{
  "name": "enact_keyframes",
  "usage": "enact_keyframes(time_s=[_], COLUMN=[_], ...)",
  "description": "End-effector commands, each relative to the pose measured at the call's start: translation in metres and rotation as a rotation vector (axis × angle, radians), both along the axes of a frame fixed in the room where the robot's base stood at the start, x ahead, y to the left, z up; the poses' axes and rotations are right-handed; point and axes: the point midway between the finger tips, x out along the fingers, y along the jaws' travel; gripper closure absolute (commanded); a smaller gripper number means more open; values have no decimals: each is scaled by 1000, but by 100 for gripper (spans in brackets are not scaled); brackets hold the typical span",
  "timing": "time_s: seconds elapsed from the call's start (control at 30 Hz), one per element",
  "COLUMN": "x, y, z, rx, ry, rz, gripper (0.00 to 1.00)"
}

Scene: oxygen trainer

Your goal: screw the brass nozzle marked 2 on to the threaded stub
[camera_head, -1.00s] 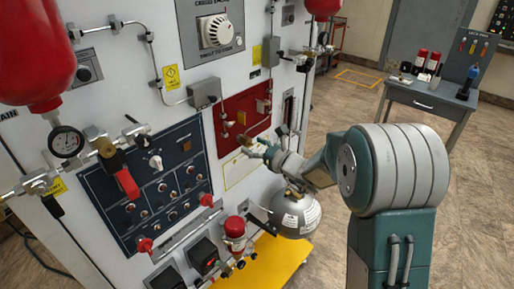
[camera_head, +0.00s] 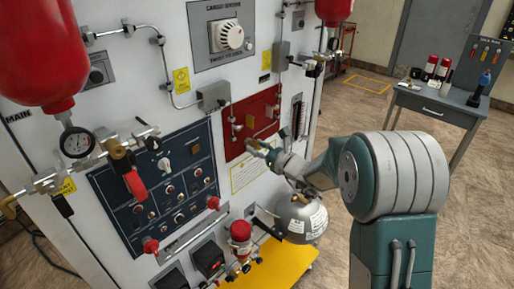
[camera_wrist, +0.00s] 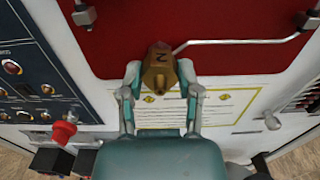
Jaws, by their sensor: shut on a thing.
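The brass nozzle (camera_wrist: 159,72) with a dark "2" on it is in the wrist view, top centre, between the two fingertips. My gripper (camera_wrist: 159,85) is shut on it, one finger on each side. In the head view my gripper (camera_head: 262,148) is in front of the lower part of the red panel (camera_head: 262,118); the nozzle is very small there. The threaded stub cannot be made out clearly; the nozzle and gripper may hide it. I cannot tell whether the nozzle touches anything on the panel.
A thin pipe (camera_wrist: 240,41) runs across the red panel to the right of the nozzle. A yellow-bordered placard (camera_wrist: 215,108) lies below. A dark blue switch panel (camera_head: 160,185) is to the left. A grey sphere (camera_head: 300,218) hangs below my arm. A side table (camera_head: 440,105) stands far right.

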Motion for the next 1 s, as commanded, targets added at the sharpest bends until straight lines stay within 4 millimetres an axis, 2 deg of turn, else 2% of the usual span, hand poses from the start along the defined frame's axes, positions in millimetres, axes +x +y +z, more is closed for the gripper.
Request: enact_keyframes(time_s=[0.13, 0.4, 0.77, 1.0], x=[0, 1, 2, 2], y=[0, 0, 0, -1], z=[0, 0, 0, 0], rx=[20, 198, 229, 394], ry=[19, 198, 229, 395], rz=[0, -1, -2, -2], gripper=[100, 100, 100, 100])
